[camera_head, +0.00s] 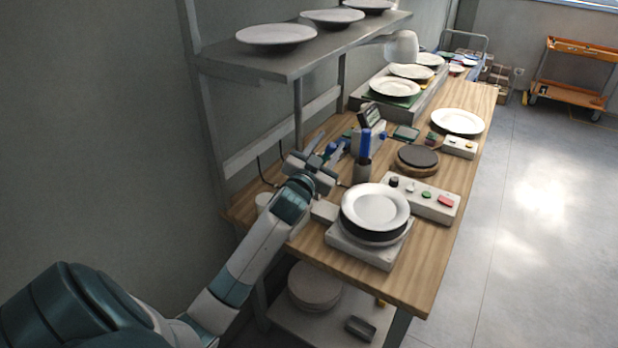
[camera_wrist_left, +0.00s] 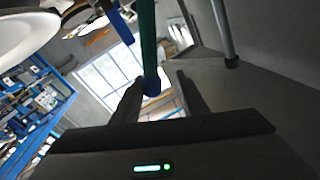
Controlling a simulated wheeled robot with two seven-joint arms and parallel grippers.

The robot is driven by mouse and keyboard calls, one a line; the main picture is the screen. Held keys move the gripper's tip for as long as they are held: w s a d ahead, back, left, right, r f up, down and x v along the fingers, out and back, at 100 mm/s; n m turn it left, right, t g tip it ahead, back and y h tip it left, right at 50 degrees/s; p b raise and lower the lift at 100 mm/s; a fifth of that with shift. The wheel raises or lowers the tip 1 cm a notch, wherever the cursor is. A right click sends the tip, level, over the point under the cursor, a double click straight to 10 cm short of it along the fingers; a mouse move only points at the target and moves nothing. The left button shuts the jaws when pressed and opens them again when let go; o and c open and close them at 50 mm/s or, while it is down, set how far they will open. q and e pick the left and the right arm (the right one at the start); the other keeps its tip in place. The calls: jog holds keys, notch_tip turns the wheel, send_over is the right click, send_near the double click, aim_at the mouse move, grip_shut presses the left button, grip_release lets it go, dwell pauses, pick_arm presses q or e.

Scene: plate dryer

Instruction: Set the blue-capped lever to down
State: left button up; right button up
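In the left wrist view a green lever arm with a blue cap (camera_wrist_left: 152,86) comes in from the top edge. Its capped end lies between the two fingers of my left gripper (camera_wrist_left: 160,92), with gaps on both sides; I cannot tell how deep it sits. My left gripper is open. In the head view my left gripper (camera_head: 326,160) is over the back left part of the wooden table, by the wall. A small blue part (camera_head: 336,152) shows beside its fingers; the lever's body is mostly hidden there. My right gripper is not in view.
A grey holder with an upright blue handle (camera_head: 365,141) stands right of the gripper. A plate (camera_head: 376,206) sits on a white scale-like base in front. A button box (camera_head: 424,199) lies to its right. A metal shelf (camera_head: 290,64) with plates hangs above.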

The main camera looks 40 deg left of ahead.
pick_arm(q)
jog(key=b+v, duration=0.3)
jog(key=v, duration=1)
jog(key=shift+s, duration=0.2)
jog(key=shift+d+f, duration=0.1)
jog(key=shift+f, duration=0.05)
